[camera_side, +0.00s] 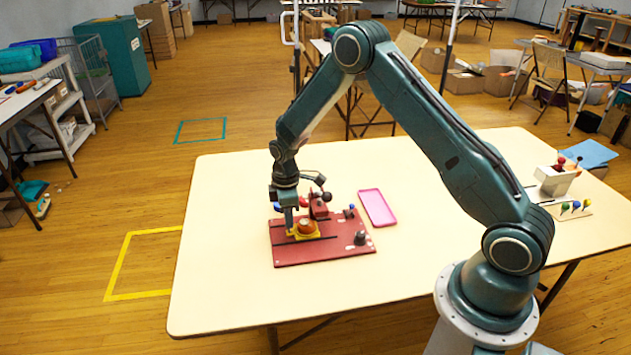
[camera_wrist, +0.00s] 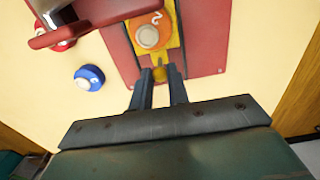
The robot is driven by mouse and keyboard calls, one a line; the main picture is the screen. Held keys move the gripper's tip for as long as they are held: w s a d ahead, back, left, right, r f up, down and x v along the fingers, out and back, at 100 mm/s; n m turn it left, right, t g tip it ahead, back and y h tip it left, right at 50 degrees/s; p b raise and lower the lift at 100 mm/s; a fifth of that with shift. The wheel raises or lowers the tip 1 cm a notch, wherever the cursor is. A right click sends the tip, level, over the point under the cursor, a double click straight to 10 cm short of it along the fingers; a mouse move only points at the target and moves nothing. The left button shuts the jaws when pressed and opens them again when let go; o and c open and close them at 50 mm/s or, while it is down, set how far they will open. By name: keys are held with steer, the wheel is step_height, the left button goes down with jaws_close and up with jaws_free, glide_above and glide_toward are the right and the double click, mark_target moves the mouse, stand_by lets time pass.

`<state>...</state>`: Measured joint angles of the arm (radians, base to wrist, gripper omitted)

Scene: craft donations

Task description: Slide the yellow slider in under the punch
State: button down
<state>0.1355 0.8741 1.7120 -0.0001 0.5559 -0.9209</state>
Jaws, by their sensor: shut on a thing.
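The yellow slider (camera_side: 303,234) lies on the dark red base board (camera_side: 345,253) and carries an orange round piece (camera_side: 306,226). In the wrist view the slider (camera_wrist: 172,54) runs up from my fingers, with the orange piece (camera_wrist: 149,37) and its white mark on top. My gripper (camera_side: 289,222) is down at the slider's end. In the wrist view my gripper (camera_wrist: 162,84) is shut on its small yellow knob (camera_wrist: 160,72). The red punch (camera_side: 318,207), with a dark ball-ended lever, stands just behind the orange piece. Whether they overlap is unclear.
A pink tray (camera_side: 377,207) lies right of the board. A blue round piece (camera_wrist: 89,78) lies beside the board. A white block (camera_side: 556,180) and a rack of coloured pegs (camera_side: 569,210) stand at the table's right. The front of the table is clear.

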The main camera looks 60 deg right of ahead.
steer(key=shift+s+d, duration=1.4)
steer(key=shift+d, duration=0.05)
steer(key=c, duration=1.4)
jaws_free()
steer(key=shift+c, duration=0.2)
step_height(320, 180, up, 8)
steer(key=shift+f, duration=0.25)
